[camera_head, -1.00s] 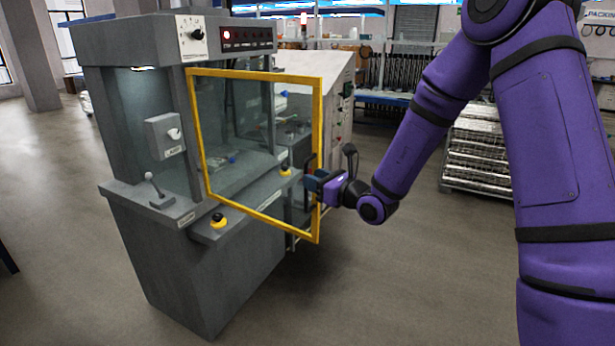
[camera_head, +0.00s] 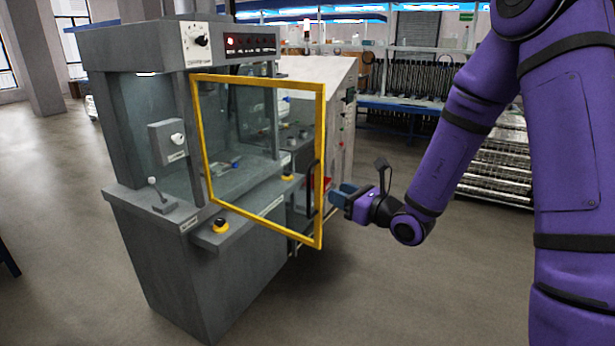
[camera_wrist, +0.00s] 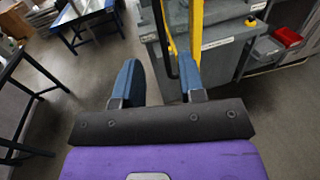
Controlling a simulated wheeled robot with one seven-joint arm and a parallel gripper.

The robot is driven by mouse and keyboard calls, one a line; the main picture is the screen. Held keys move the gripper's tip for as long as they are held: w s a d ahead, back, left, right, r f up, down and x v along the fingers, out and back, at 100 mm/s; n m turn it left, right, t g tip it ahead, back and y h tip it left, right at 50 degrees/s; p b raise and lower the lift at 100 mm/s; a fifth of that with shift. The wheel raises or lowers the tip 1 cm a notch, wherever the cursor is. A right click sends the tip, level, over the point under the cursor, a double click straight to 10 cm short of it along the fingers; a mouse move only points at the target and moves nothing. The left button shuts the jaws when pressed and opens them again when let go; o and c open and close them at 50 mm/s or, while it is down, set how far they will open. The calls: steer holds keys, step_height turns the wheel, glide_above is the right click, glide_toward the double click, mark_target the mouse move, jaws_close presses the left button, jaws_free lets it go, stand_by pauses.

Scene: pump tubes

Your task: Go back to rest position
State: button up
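My gripper (camera_head: 335,197) is just right of the machine door and apart from its handle in the head view. In the wrist view my gripper (camera_wrist: 160,85) has its two blue fingers spread with nothing between them, so it is open and empty. The yellow-framed glass door (camera_head: 322,140) stands swung open from the grey machine (camera_head: 190,270). Its dark vertical handle (camera_head: 312,190) is on the right side of the frame. In the wrist view the yellow frame (camera_wrist: 196,30) and the dark handle (camera_wrist: 163,40) are ahead of the fingers.
A control box with a dial (camera_head: 170,140), a small lever (camera_head: 157,197) and yellow-based buttons (camera_head: 220,224) are on the machine. A light grey cabinet (camera_head: 335,120) stands behind the door. A stack of metal stock (camera_head: 490,180) is behind my arm. The floor at front right is clear.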

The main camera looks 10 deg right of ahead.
steer(key=s+a+r+n+g+y, duration=0.1)
steer(key=s+a+r+n+g, duration=0.4)
steer(key=s+n, duration=0.4)
steer(key=s+a+r+n+g+y, duration=0.1)
steer(key=s+a+r+n+g, duration=0.1)
steer(key=s+r+n+g, duration=0.55)
steer(key=s+d+r+n+t+h, duration=0.3)
steer(key=s+d+r+n+h, duration=0.1)
steer(key=s+d+n+h, duration=0.8)
steer(key=s+d, duration=0.3)
steer(key=shift+d+r+h, duration=0.15)
steer(key=shift+h, duration=0.15)
steer(key=shift+s, duration=0.1)
